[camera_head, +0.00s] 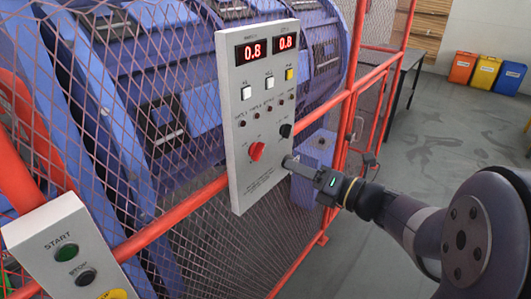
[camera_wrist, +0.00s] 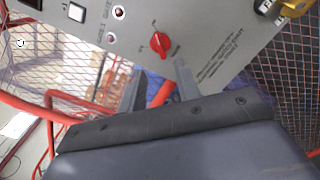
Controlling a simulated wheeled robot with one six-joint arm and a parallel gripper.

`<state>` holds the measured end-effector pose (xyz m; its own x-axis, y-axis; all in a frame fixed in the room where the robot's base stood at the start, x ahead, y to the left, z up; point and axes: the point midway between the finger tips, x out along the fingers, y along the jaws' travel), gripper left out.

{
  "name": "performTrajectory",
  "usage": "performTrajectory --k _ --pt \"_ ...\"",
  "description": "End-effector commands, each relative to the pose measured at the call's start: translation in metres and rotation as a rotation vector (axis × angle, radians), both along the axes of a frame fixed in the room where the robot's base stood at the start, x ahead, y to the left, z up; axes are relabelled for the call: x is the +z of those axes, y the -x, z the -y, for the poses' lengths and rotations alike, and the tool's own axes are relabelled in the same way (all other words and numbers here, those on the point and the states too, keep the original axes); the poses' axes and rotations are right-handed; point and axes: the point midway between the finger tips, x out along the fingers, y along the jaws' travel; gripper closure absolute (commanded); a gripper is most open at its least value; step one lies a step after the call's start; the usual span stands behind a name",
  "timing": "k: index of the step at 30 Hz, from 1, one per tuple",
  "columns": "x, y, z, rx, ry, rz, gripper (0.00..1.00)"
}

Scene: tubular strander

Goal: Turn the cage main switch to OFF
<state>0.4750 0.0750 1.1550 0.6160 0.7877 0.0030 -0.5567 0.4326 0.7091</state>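A light grey control panel (camera_head: 238,180) hangs on the mesh fence. A red rotary knob (camera_head: 257,151) sits on its lower half. A black knob (camera_head: 286,130) is up and right of it. Labels are too small to read, so I cannot tell which knob is the main switch. My gripper (camera_head: 289,163) is at the panel's lower right edge, right of the red knob. In the wrist view, the two fingers of my gripper (camera_wrist: 160,72) are apart and empty, and the red knob (camera_wrist: 159,44) shows just beyond the gap.
Two red displays (camera_head: 267,48) read 0.8, above push buttons and lamps. A START/STOP box (camera_head: 70,250) is at lower left. A red rail (camera_head: 150,230) and mesh run behind the panel. Floor (camera_head: 440,140) is clear at right, with coloured bins (camera_head: 485,72) far back.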

Motion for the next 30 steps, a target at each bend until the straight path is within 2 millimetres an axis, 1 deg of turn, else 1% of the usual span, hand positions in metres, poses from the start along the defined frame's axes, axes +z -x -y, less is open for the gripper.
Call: performTrajectory --k 1,9,15,21,29,30 --pt "0.000 -0.004 -0.007 0.006 0.000 0.000 0.68" --pt "0.000 -0.032 -0.044 0.006 0.002 -0.001 0.68" --pt "0.000 -0.049 -0.065 0.004 0.003 0.000 0.68" --pt "0.000 -0.057 -0.075 0.001 0.003 0.000 0.68" --pt "0.000 -0.058 -0.075 0.001 0.003 0.000 0.68" --pt "0.000 -0.057 -0.075 0.001 0.003 0.000 0.71"
